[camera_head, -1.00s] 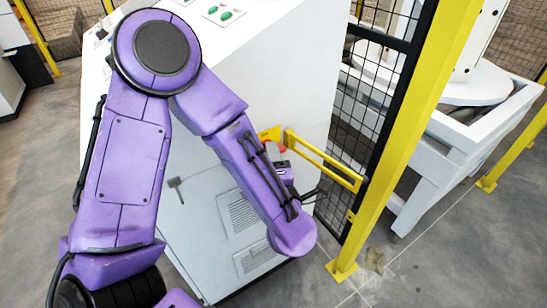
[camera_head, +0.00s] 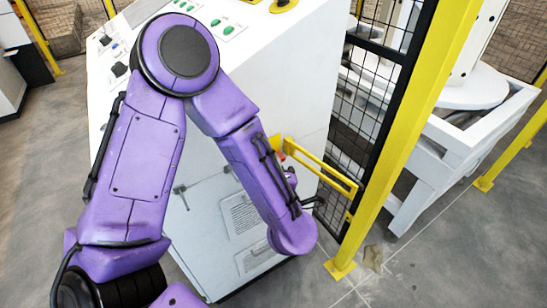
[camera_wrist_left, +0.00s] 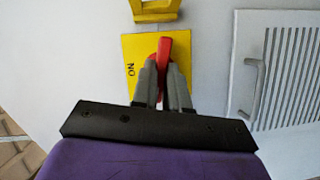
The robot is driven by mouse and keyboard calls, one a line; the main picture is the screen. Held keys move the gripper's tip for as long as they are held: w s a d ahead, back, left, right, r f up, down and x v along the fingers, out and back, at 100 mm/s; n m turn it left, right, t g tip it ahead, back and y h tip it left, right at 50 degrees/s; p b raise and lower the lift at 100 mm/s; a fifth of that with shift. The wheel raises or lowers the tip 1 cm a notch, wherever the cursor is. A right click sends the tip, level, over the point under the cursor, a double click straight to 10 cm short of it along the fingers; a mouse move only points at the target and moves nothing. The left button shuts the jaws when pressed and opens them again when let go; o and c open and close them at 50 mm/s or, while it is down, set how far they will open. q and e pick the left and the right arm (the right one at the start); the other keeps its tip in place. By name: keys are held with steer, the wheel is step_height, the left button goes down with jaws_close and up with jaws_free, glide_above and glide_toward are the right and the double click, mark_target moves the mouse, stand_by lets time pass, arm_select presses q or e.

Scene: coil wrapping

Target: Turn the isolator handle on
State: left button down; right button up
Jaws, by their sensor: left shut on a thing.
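The isolator's red handle (camera_wrist_left: 164,55) stands on a yellow plate (camera_wrist_left: 130,50) on the white cabinet in the left wrist view. The word ON is printed on the plate, left of the handle and turned sideways. My left gripper (camera_wrist_left: 163,76) is shut on the red handle, one finger on each side. The handle points roughly up and down in that picture. In the head view my left forearm covers most of the isolator, and only a bit of red and yellow shows beside it. My right gripper is in neither view.
The white cabinet (camera_head: 290,85) carries green buttons on top. A yellow bracket (camera_head: 325,168) juts from it towards the yellow fence post (camera_head: 395,130). The left wrist view shows a vent panel (camera_wrist_left: 290,70) with a metal pull at right. Mesh fencing stands behind the post.

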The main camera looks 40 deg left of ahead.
arm_select(q)
steer(key=shift+w+d+r+m+g+p, duration=0.1)
steer(key=shift+m+g+p, duration=1.05)
steer(key=shift+m+p, duration=1.15)
steer(key=shift+w+r+m+g+p, duration=0.15)
steer(key=shift+m+g+p, duration=1.1)
steer(key=shift+p, duration=2)
steer(key=shift+w+d+r+m+g+p, duration=0.1)
steer(key=shift+m+g+p, duration=0.9)
steer(key=shift+m+p, duration=1.35)
steer(key=shift+n+p, duration=0.3)
steer(key=shift+p, duration=0.1)
steer(key=c, duration=1.1)
jaws_free()
steer(key=shift+c, duration=0.2)
